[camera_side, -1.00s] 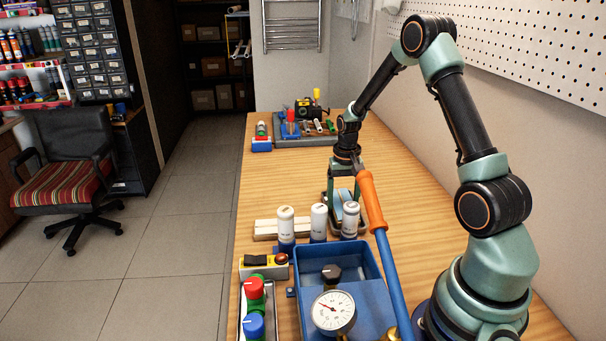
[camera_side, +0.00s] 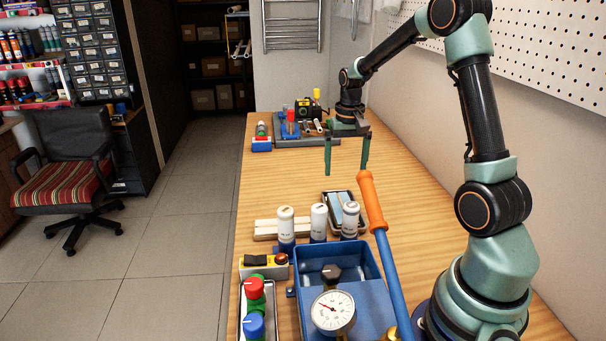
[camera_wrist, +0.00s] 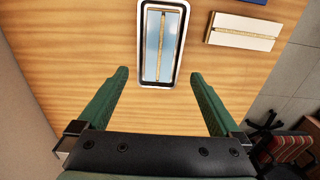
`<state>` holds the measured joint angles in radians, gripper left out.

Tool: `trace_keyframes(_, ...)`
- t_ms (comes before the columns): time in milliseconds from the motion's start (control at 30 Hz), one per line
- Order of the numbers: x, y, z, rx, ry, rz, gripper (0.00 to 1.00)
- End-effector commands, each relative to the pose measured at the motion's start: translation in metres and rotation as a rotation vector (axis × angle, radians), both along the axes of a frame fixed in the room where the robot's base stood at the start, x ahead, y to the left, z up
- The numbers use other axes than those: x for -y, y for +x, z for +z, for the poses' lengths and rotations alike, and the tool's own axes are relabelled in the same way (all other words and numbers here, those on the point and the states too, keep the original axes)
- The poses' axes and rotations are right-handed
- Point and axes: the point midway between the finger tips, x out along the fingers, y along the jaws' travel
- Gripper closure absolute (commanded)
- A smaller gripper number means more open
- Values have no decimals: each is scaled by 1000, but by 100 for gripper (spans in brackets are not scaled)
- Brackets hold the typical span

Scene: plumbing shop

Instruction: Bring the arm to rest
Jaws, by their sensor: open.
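My gripper (camera_side: 346,155) is open and empty, its two green fingers pointing down, raised above the wooden bench (camera_side: 400,180). A dark-rimmed tray (camera_side: 337,200) with a pale blue inside lies on the bench below my gripper, partly behind the white bottles. In the wrist view this tray (camera_wrist: 147,45) lies beyond the fingertips and holds a thin brass-coloured rod (camera_wrist: 160,45).
Three white-topped bottles (camera_side: 319,220), a pale block (camera_side: 266,229) and a blue tank (camera_side: 370,265) with a gauge (camera_side: 333,311) stand nearer the camera. An orange-handled lever (camera_side: 371,200) rises beside them. A grey tool tray (camera_side: 320,141) lies at the far end. The bench's right middle is clear.

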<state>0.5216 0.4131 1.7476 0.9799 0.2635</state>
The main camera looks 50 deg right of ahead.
Motion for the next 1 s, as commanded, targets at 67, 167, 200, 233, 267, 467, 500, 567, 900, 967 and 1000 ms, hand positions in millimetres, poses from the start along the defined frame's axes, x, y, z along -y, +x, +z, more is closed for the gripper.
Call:
trace_keyframes(67,0,0,9,2,-1,0,0)
trace_keyframes(167,-1,0,15,3,-1,3,0)
trace_keyframes(200,-3,0,18,6,-4,10,0)
trace_keyframes(233,-6,0,21,10,-6,17,0)
trace_keyframes(267,-9,1,25,16,-9,28,0)
trace_keyframes(467,-56,-3,64,100,-53,175,0)
trace_keyframes(500,-68,-5,72,122,-64,211,0)
trace_keyframes(567,-85,-10,82,150,-77,266,0)
trace_keyframes(900,-170,-53,119,334,-151,569,0)
trace_keyframes(967,-182,-61,122,365,-162,618,0)
trace_keyframes(1000,-189,-66,122,383,-167,647,0)
